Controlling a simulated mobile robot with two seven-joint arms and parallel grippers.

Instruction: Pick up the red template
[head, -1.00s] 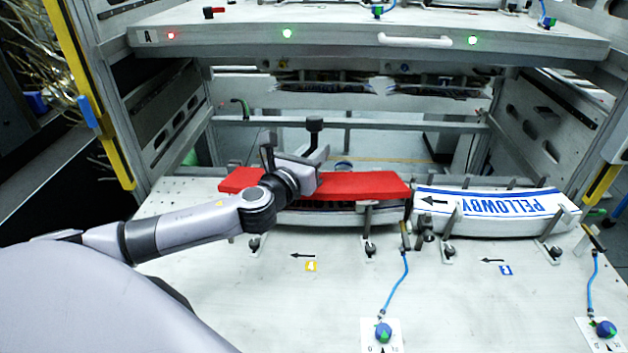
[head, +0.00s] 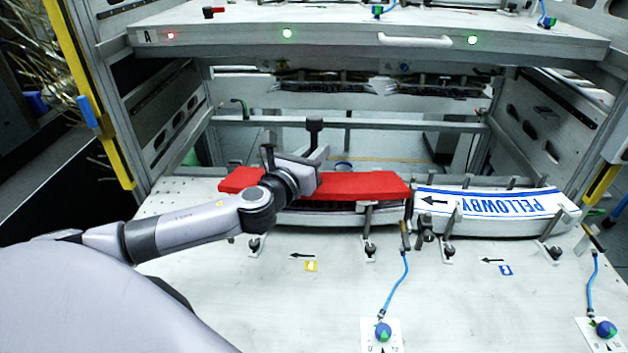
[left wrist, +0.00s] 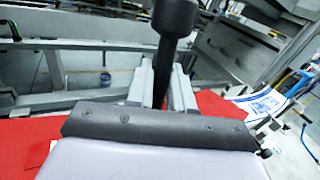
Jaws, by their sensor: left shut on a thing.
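The red template (head: 365,186) is a long, flat, slightly curved plate over the left magazine in the head view. It also shows on both sides of my wrist in the left wrist view (left wrist: 30,142). My left gripper (head: 316,158) is over its middle, shut. A black-topped upright handle (left wrist: 176,18) stands between the fingers, and the gripper appears shut on this handle of the template. My forearm and wrist hide part of the template's near edge. I cannot tell whether the template rests on the magazine or is slightly lifted. My right gripper is not in view.
Metal clamps (head: 369,235) and blue hoses (head: 397,290) stand in front. A shelf with lights (head: 365,38) hangs above. The front of the white table (head: 300,310) is mostly clear.

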